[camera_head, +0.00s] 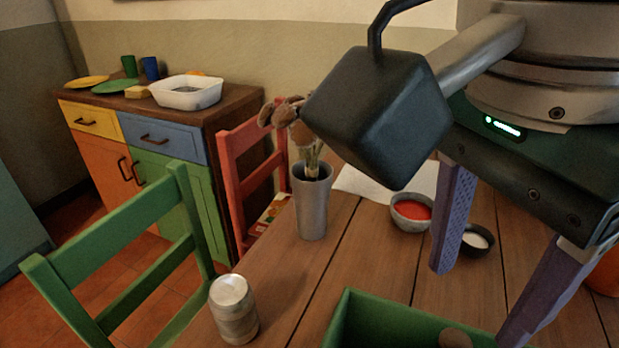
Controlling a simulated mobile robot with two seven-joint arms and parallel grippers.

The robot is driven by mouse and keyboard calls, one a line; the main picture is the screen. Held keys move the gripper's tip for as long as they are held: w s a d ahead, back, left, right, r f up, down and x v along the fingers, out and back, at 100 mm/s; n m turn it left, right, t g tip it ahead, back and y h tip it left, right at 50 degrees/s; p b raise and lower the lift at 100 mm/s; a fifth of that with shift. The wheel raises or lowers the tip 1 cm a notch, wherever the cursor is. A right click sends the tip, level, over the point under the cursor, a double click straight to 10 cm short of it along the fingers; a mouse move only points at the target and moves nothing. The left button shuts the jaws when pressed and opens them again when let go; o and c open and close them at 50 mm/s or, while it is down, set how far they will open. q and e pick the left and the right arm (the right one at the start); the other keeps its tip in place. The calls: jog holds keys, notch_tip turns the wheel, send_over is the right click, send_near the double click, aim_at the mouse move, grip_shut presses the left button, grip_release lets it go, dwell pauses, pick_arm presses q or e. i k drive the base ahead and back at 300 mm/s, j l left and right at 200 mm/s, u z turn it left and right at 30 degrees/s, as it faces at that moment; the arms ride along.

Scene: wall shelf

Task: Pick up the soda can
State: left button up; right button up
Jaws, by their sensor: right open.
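The soda can (234,309) is silver-grey and stands upright near the front left edge of the wooden table. My right gripper (474,300) is large in the right half of the view, with two purple fingers spread wide apart and pointing down. It is open and nothing shows between its fingers. It is well to the right of the can, over the right side of a green box. My left gripper is not in view.
The green box (372,318) sits on the table right of the can, with a brown item inside. A grey vase (312,205) with a drooping plant stands behind the can. Bowls (410,212) lie further back. A green chair (120,262) is close on the left.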

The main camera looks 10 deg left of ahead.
aim_at(231, 300)
jog(key=i+j, duration=0.1)
jog(key=j, duration=0.3)
jog(key=i+j, duration=0.15)
jog(key=j, duration=0.3)
jog(key=i+j, duration=0.1)
jog(key=j, duration=0.3)
